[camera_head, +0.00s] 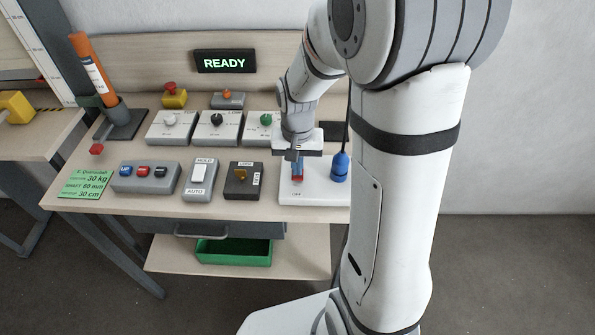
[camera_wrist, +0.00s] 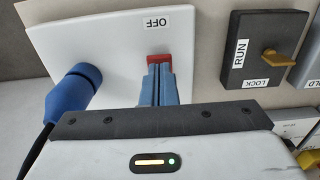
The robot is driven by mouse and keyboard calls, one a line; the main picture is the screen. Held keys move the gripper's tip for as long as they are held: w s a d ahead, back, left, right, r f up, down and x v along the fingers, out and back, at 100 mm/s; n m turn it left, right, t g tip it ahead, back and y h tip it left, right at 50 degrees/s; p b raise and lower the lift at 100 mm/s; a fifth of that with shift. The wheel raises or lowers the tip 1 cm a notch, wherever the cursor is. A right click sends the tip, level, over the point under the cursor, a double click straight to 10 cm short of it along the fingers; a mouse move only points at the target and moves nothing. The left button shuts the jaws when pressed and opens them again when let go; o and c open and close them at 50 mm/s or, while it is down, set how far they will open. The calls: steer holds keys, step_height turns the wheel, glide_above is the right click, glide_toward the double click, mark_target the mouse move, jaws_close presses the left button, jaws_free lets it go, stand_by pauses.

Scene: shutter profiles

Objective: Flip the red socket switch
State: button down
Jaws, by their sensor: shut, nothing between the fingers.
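The red socket switch (camera_wrist: 158,62) sits on a white socket panel (camera_wrist: 110,35) beside an OFF label. In the head view the red switch (camera_head: 297,180) shows just below my gripper, on the white panel (camera_head: 315,192). My gripper (camera_wrist: 157,75) is shut, its blue fingertips together at the red switch; they look to be touching or very close to it, I cannot tell which. In the head view my gripper (camera_head: 297,168) points down over the panel. A blue plug (camera_wrist: 75,90) with a black cable sits in the panel beside the switch. The fingers hide part of the switch.
Left of the panel are a dark box with a yellow RUN/LOCK handle (camera_head: 241,175), a HOLD/AUTO rocker box (camera_head: 200,179) and a button box (camera_head: 146,177). Several knob boxes stand behind. A sign reads READY (camera_head: 224,61). The blue plug (camera_head: 340,166) stands close on the right.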

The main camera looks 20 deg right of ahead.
steer(key=shift+f+b, duration=0.55)
steer(key=shift+f, duration=0.15)
steer(key=shift+r+p, duration=2.65)
steer(key=shift+r, duration=0.85)
steer(key=shift+r, duration=0.1)
steer(key=s+r+n+t, duration=0.3)
steer(key=s+r, duration=0.8)
steer(key=s, duration=0.3)
steer(key=shift+s+r+n, duration=0.2)
steer(key=shift+r+n, duration=0.1)
steer(key=shift+r, duration=0.05)
